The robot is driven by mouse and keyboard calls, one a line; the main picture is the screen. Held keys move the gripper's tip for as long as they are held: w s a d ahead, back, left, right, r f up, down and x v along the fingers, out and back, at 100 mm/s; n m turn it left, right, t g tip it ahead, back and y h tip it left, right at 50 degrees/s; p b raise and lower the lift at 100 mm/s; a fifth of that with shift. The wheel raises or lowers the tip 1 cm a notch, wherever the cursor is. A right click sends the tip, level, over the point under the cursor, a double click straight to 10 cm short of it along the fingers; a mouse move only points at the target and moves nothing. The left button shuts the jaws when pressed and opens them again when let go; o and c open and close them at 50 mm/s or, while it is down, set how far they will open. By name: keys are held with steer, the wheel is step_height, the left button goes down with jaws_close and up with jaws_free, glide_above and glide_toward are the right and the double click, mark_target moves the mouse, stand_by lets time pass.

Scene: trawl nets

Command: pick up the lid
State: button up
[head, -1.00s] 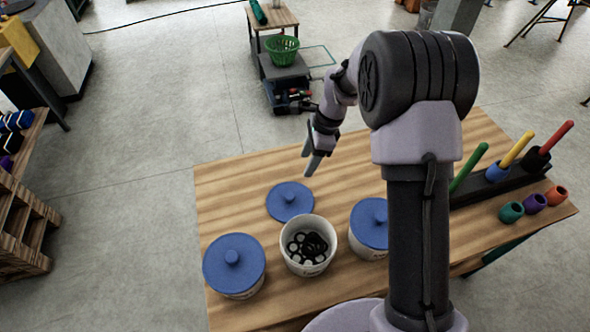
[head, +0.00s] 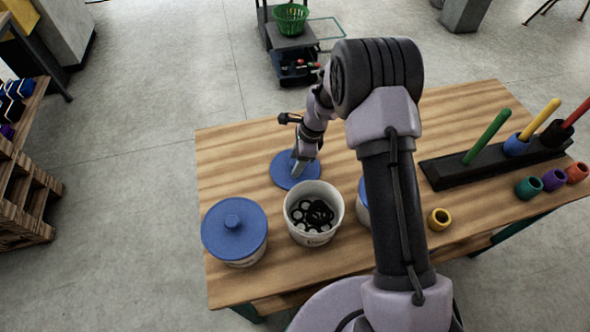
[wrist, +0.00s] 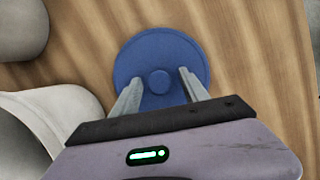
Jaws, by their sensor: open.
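The loose blue lid (head: 287,172) lies flat on the wooden table, just behind the open white tub. In the wrist view the lid (wrist: 160,50) is a round disc with a small knob (wrist: 160,82) at its middle. My gripper (head: 299,174) points down over the lid. In the wrist view my gripper (wrist: 160,90) is open, one finger on each side of the knob with gaps to both. I cannot tell how high the fingertips are above the lid. In the head view the gripper hides part of the lid and its knob.
The open white tub (head: 314,232) holds black and grey rings. A blue-lidded tub (head: 235,230) stands left of it; another (head: 363,203) is mostly behind my arm. The table's back left is clear.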

steer(key=shift+r, duration=0.1)
jaws_close()
